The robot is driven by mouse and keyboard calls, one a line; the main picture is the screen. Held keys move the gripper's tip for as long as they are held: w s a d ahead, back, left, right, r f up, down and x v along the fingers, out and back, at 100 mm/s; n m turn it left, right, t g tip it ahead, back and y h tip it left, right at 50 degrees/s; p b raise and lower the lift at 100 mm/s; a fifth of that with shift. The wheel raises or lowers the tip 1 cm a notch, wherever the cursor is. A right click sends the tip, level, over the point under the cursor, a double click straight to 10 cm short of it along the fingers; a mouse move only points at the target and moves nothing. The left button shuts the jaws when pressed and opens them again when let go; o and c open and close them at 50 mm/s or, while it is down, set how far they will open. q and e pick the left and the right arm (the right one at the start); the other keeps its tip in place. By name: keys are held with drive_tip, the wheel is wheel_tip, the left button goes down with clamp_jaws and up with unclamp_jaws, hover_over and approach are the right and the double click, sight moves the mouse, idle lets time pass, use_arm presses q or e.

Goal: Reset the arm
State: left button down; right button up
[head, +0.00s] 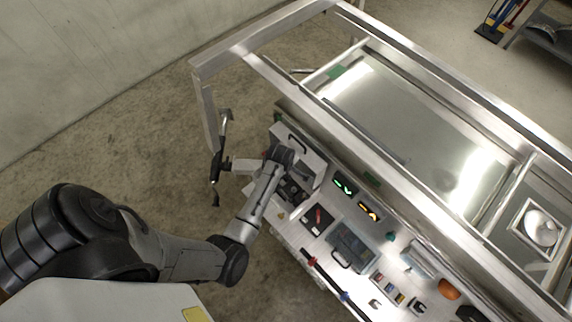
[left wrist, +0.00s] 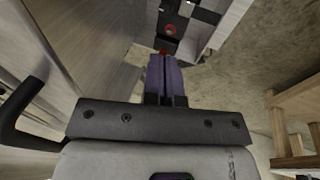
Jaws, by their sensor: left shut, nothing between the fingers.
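My left arm comes in from the left in the head view and bends up at the elbow. Its wrist (head: 280,156) is over the left end of the workbench, beside a pale box with a dark handle (head: 297,143). The fingertips are hard to make out there. In the left wrist view my left gripper (left wrist: 163,58) shows its narrow purplish fingers together, with nothing between them. A dark item with a red round part (left wrist: 171,29) lies beyond the fingertips; I cannot tell whether they touch it. My right gripper is not in view.
The bench top holds a dark tray (head: 352,246), a red-marked item (head: 317,217), an orange piece (head: 448,289) and small parts. The aluminium trailer frame (head: 400,172) runs behind it. A black handle (left wrist: 22,118) is at the left wrist view's left. Concrete floor (head: 130,135) is open at left.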

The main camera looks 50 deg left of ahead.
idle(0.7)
use_arm(q)
drive_tip(key=d+r+m+t+p, duration=0.1)
drive_tip(key=d+r+m+t, duration=0.1)
drive_tip(key=r+m, duration=0.75)
drive_tip(key=d+r+m+t, duration=0.25)
drive_tip(key=r+m, duration=0.35)
drive_tip(key=r, duration=0.6)
drive_tip(key=s+d+r+m+h+p, duration=0.1)
drive_tip(key=s+d+r+m, duration=0.15)
drive_tip(key=s, duration=0.35)
drive_tip(key=s+d+r+m+h+p, duration=0.1)
drive_tip(key=s+d, duration=0.3)
drive_tip(key=s, duration=0.2)
drive_tip(key=s+d+f+m+g+p, duration=0.1)
drive_tip(key=s+f, duration=0.4)
drive_tip(key=s, duration=0.6)
drive_tip(key=shift+f+g+p, duration=0.2)
drive_tip(key=shift+g+p, duration=0.3)
drive_tip(key=shift+g, duration=0.75)
